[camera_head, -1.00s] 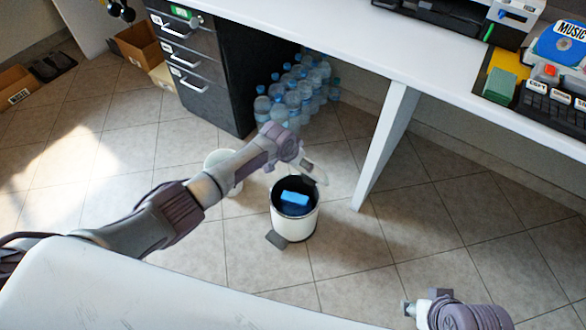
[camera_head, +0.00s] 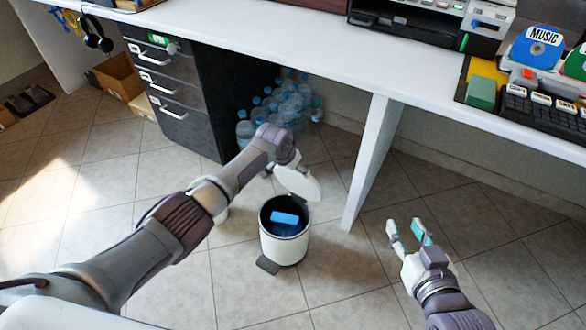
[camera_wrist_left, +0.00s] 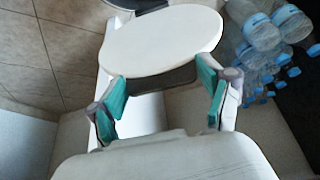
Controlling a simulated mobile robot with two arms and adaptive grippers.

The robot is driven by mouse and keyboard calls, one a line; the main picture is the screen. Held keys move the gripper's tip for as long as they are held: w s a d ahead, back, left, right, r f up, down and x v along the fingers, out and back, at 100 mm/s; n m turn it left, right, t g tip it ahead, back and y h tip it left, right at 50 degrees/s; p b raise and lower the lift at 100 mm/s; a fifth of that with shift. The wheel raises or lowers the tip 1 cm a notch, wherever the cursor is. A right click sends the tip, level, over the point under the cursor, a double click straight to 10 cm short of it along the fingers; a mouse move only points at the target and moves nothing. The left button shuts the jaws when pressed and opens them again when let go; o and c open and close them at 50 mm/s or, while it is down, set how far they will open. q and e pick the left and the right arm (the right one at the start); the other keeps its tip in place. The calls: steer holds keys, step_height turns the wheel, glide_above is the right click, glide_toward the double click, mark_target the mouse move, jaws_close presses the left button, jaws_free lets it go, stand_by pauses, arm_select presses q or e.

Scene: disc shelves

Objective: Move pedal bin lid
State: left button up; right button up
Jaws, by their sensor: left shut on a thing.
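The white pedal bin (camera_head: 285,250) stands on the tiled floor in front of the desk. It is open at the top, with a blue object (camera_head: 284,218) inside and a dark pedal (camera_head: 267,265) at its foot. The round white lid (camera_head: 298,183) is tilted above the bin's back rim; I cannot tell whether it is joined to the bin. It shows large in the left wrist view (camera_wrist_left: 165,40). My left gripper (camera_wrist_left: 165,95) is shut on the lid, teal pads on either side of its near edge. My right gripper (camera_head: 407,233) is open and empty, right of the bin.
A white desk leg (camera_head: 372,165) stands just behind and right of the bin. A dark drawer unit (camera_head: 170,85) and several water bottles (camera_head: 285,105) are under the desk (camera_head: 280,40). Floor at right is clear.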

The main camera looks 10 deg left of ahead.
stand_by(0.9)
arm_select(q)
steer(key=o, duration=1.6)
steer(key=shift+d, duration=0.1)
steer(key=v, duration=1.2)
